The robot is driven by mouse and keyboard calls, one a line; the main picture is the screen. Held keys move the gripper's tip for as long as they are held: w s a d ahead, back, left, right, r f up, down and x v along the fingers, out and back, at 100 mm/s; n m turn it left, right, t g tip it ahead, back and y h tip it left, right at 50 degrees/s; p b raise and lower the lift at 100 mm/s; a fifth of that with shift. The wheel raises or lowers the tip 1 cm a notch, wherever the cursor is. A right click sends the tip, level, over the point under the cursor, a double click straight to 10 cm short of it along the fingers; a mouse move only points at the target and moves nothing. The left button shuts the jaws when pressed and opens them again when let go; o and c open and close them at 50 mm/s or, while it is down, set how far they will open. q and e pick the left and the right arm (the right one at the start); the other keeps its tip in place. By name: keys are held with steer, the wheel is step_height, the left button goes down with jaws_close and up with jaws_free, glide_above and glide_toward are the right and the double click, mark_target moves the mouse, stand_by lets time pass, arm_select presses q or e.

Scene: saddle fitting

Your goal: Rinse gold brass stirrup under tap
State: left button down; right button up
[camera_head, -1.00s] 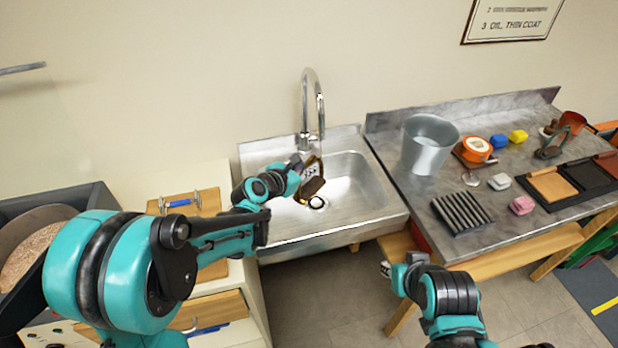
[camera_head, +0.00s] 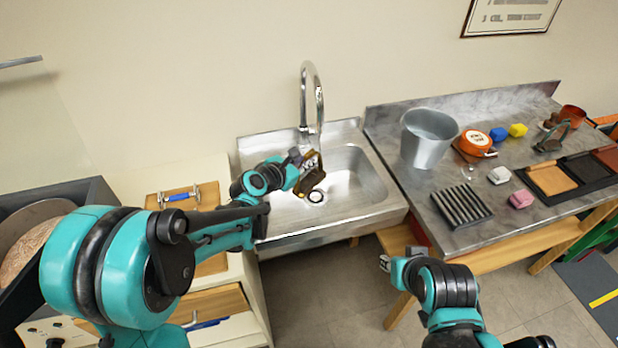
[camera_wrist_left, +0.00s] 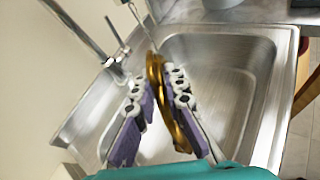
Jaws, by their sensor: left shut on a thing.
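The gold brass stirrup (camera_head: 313,181) is held over the sink basin, just below the tap spout. In the left wrist view the stirrup (camera_wrist_left: 157,75) stands edge-on between two purple-padded fingers. My left gripper (camera_head: 303,163) is shut on it; the fingers also show in the left wrist view (camera_wrist_left: 158,95). The chrome tap (camera_head: 311,85) arches above the stirrup. I cannot tell clearly whether water runs onto it. My right gripper (camera_head: 386,263) is low in front of the bench, away from the sink; its fingers are too small to read.
The steel sink (camera_head: 365,185) has a round drain (camera_head: 316,196) below the stirrup. To its right a grey bench (camera_head: 410,190) carries a metal bucket (camera_head: 428,140), a ridged dark block (camera_head: 461,206), an orange tin (camera_head: 474,142) and several small items.

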arm_select(q)
steer(key=shift+d, duration=0.25)
steer(key=shift+d, duration=0.4)
steer(key=s, duration=0.8)
stand_by(0.5)
stand_by(1.1)
steer(key=s+r+p, duration=0.4)
steer(key=s, duration=0.1)
stand_by(0.4)
